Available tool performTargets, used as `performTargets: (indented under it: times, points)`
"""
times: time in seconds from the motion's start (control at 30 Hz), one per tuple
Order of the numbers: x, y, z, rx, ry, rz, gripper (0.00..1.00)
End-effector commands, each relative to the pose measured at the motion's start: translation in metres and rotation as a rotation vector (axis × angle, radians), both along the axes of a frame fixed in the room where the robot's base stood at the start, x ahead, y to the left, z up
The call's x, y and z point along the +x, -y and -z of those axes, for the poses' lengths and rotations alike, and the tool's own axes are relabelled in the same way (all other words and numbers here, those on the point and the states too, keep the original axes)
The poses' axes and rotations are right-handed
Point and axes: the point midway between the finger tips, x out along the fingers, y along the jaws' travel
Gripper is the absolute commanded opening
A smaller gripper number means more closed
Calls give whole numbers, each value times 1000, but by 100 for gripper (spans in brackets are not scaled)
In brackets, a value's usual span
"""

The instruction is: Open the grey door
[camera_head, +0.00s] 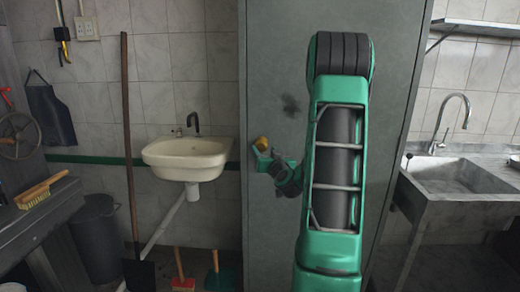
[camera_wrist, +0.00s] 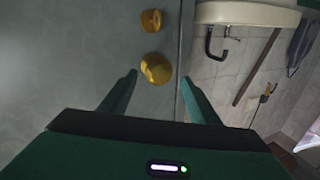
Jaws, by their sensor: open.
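The grey door (camera_head: 275,60) stands tall in the middle of the head view, behind my arm. It fills the left half of the wrist view (camera_wrist: 70,60). A round brass knob (camera_head: 262,143) is near its left edge. In the wrist view the knob (camera_wrist: 155,67) shows just beyond and between the fingertips, with a smaller brass fitting (camera_wrist: 151,20) past it. My gripper (camera_head: 265,158) is open at the knob, and its fingers (camera_wrist: 159,78) are apart on either side in the wrist view. I cannot tell whether they touch it.
A cream sink (camera_head: 187,158) hangs on the tiled wall left of the door. A long wooden-handled tool (camera_head: 128,150) and a dark bin (camera_head: 97,240) stand farther left. A metal sink counter (camera_head: 455,185) is close on the right. My arm hides part of the door.

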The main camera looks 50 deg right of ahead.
Motion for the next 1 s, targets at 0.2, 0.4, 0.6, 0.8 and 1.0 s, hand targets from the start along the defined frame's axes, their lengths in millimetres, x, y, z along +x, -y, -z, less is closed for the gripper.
performTargets:
  times: [0.2, 0.4, 0.6, 0.8, 1.0]
  points:
    - [26, 15, 0, -1, 0, -1, 56]
    - [43, 25, 0, -1, 1, -1, 56]
    - [48, 29, 0, 0, 1, 1, 56]
    - [48, 29, 1, 1, 0, 1, 56]
    - [48, 29, 1, 1, 0, 1, 8]
